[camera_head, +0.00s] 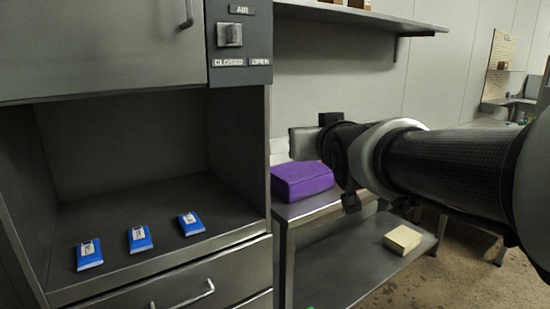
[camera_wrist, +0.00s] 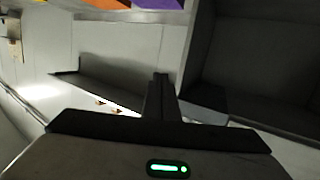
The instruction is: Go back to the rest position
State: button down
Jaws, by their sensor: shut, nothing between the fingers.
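My arm comes in from the right edge of the head view and stretches left across the wall and the side table. The end of my gripper (camera_head: 305,143) is just right of the steel cabinet, above and partly in front of the purple block (camera_head: 303,181). Its fingertips are hard to make out in this view. In the wrist view my gripper's fingers (camera_wrist: 160,84) are together with nothing between them. The view past them shows wall and cabinet.
The steel cabinet's open bay (camera_head: 130,190) holds three blue packs, including the middle one (camera_head: 140,239). A selector knob (camera_head: 230,35) is on its front. The side table's lower shelf (camera_head: 345,262) bears a pale yellow block (camera_head: 402,239). A wall shelf (camera_head: 370,18) hangs above my arm.

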jog(key=s+d+f+m+g+h, duration=0.1)
jog(key=s+d+f+g, duration=0.3)
jog(key=s+f, duration=0.75)
jog(key=s+d+f+g+h, duration=0.15)
jog(key=s+f+g, duration=0.55)
jog(key=s, duration=0.7)
notch_tip(320, 180, up, 25)
jog(key=p, duration=2.6)
jog(key=shift+w+d+r+t+y+p, duration=0.25)
jog(key=shift+d+t+y+p, duration=0.1)
jog(key=shift+d+t+y, duration=0.1)
